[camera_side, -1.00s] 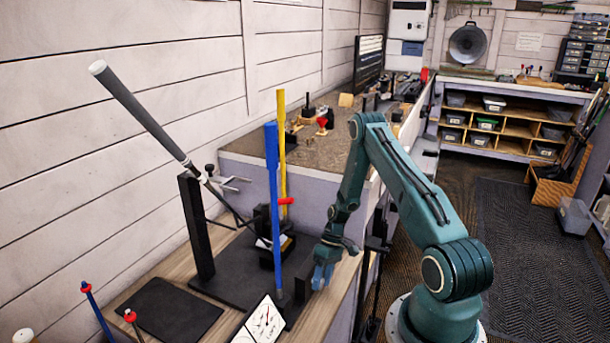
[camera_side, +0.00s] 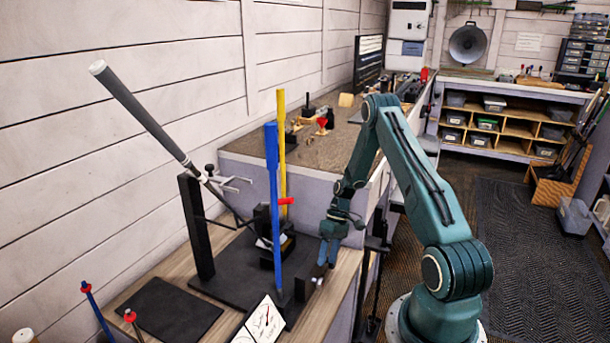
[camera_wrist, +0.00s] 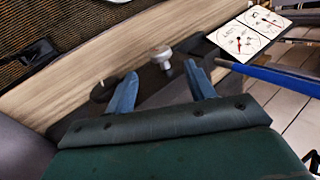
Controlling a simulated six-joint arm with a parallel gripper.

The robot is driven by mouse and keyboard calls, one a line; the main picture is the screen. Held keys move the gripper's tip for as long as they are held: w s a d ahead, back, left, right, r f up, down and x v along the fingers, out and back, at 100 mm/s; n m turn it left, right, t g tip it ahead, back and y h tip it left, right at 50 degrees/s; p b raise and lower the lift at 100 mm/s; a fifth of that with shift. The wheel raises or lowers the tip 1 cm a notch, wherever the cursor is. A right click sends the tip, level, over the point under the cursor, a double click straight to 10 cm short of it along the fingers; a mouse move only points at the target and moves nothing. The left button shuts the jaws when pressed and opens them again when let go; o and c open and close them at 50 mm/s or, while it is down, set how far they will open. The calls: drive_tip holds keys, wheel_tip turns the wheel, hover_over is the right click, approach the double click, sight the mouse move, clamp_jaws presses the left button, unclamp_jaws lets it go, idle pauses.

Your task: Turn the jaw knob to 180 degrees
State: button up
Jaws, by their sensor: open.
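The likely jaw knob, a small grey round knob (camera_wrist: 162,54), shows in the wrist view just beyond the gap between my fingertips. In the side view a small pale knob (camera_side: 318,281) sits near the bench's front edge, just below my gripper. My gripper (camera_side: 324,264) points down there, with its blue fingers close above the knob. In the wrist view my gripper (camera_wrist: 160,70) is open with nothing between its fingers. I cannot tell whether a finger touches the knob, and no angle mark on it is readable.
White dial cards (camera_side: 262,322) stand beside the knob; they also show in the wrist view (camera_wrist: 250,33). A blue post (camera_side: 273,200) and a yellow post (camera_side: 281,150) rise to the left. A club with a dark grip (camera_side: 140,112) leans across the stand. A dark mat (camera_side: 168,308) lies on the bench.

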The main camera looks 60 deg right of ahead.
drive_tip(key=v, duration=0.6)
drive_tip(key=shift+r, duration=0.15)
drive_tip(key=n+t+h, duration=0.2)
drive_tip(key=t+h, duration=0.2)
drive_tip(key=h, duration=0.1)
approach(322, 280)
drive_tip(key=v, duration=0.3)
drive_tip(key=shift+s+a+r+h, duration=0.4)
drive_tip(key=shift+a+h, duration=0.05)
drive_tip(key=shift+h, duration=0.05)
drive_tip(key=shift+w+f, duration=0.1)
drive_tip(key=shift+f, duration=0.05)
drive_tip(key=shift+x, duration=6.7)
drive_tip(key=shift+w, duration=0.2)
